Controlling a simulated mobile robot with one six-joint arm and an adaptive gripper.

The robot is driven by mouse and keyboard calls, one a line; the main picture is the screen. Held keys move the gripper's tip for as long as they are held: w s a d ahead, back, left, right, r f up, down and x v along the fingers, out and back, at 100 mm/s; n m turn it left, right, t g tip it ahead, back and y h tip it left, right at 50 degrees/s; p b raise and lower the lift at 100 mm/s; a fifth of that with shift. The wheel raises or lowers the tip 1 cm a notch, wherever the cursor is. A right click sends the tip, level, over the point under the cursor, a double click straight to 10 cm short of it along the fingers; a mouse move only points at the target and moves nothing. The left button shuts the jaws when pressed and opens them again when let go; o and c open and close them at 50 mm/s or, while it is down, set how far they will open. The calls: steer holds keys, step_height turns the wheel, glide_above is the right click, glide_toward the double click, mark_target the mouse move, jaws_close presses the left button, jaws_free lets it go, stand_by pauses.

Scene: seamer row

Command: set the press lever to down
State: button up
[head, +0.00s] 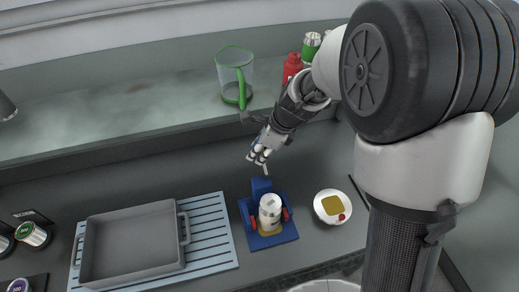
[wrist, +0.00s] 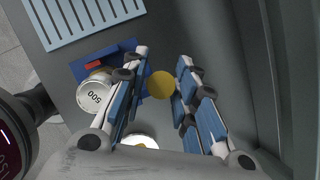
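The blue press (head: 262,240) stands on the counter with a white cylinder (head: 270,208) in it and red parts at its sides. In the wrist view the cylinder (wrist: 95,100) is marked 500, beside the blue base (wrist: 128,47). A short pale rod (head: 265,170), seemingly the lever, rises above the blue post at the press's back. A round yellow knob (wrist: 160,85), seemingly its end, shows between the fingers in the wrist view. My gripper (head: 258,157) is open above the post, its fingers (wrist: 158,95) on either side of the knob. Contact cannot be told.
A grey tray (head: 130,205) sits on a slatted light-blue mat (head: 210,232) to the left. A white plate (head: 326,217) with a yellow piece stands right of the press. A green-handled jug (head: 235,75) and a red bottle (head: 292,67) stand on the back ledge.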

jaws_close()
steer(key=shift+d, duration=0.15)
stand_by(0.4)
steer(key=shift+w+d+y+b, duration=0.3)
steer(key=shift+d+y+b, duration=0.4)
steer(key=shift+d+b, duration=0.15)
steer(key=w+d+f+m+g+y, duration=0.1)
steer(key=w+d+f+g+y, duration=0.1)
steer(key=d+y, duration=0.6)
steer(key=shift+w+d+f+m+y+p, duration=0.3)
steer(key=shift+w+d+f+m+p, duration=0.1)
steer(key=shift+d+f, duration=0.3)
steer(key=shift+o, duration=2.1)
jaws_free()
